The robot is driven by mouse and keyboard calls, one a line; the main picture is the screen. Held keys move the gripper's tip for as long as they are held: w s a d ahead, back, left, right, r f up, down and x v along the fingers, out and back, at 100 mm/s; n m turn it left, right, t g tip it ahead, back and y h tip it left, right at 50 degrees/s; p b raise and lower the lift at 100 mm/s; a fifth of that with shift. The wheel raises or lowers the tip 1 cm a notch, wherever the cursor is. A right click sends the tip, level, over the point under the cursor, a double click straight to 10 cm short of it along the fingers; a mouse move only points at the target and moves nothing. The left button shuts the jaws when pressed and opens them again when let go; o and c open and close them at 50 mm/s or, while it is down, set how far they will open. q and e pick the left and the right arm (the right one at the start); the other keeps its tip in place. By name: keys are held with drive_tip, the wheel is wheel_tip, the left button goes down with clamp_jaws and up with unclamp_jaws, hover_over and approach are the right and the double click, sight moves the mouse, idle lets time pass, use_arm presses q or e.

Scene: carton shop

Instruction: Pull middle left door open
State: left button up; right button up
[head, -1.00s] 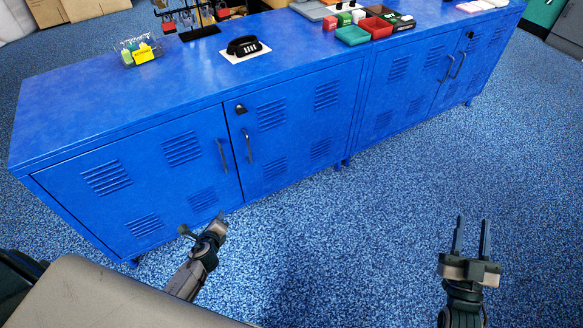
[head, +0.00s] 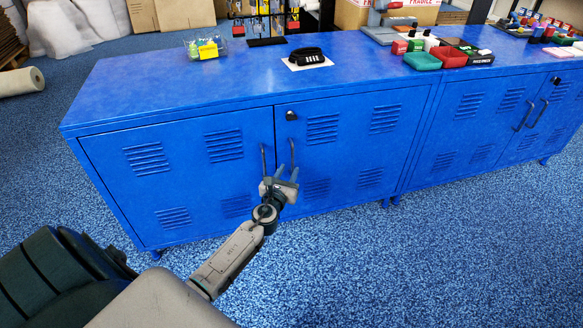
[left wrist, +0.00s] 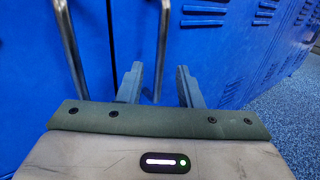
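The middle left door (head: 348,140) of the blue cabinet is shut. Its dark bar handle (head: 291,150) is near its left edge, below a black lock. My left gripper (head: 287,172) is open and empty, in front of this handle. In the left wrist view the handle (left wrist: 164,40) lies between the two open fingers (left wrist: 158,84); I cannot tell whether they touch it. The neighbouring left door (head: 190,165) is also shut, and its handle (left wrist: 69,45) stands left of the fingers. My right gripper is out of view.
The cabinet top (head: 150,85) holds a black phone-like device (head: 307,57), a clear bin with a yellow label (head: 206,47) and several coloured trays (head: 422,61). Two more shut doors are at right. Blue carpet (head: 430,260) in front is clear.

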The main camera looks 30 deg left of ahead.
sight(292, 164)
use_arm(q)
drive_tip(key=shift+x, duration=1.75)
clamp_jaws()
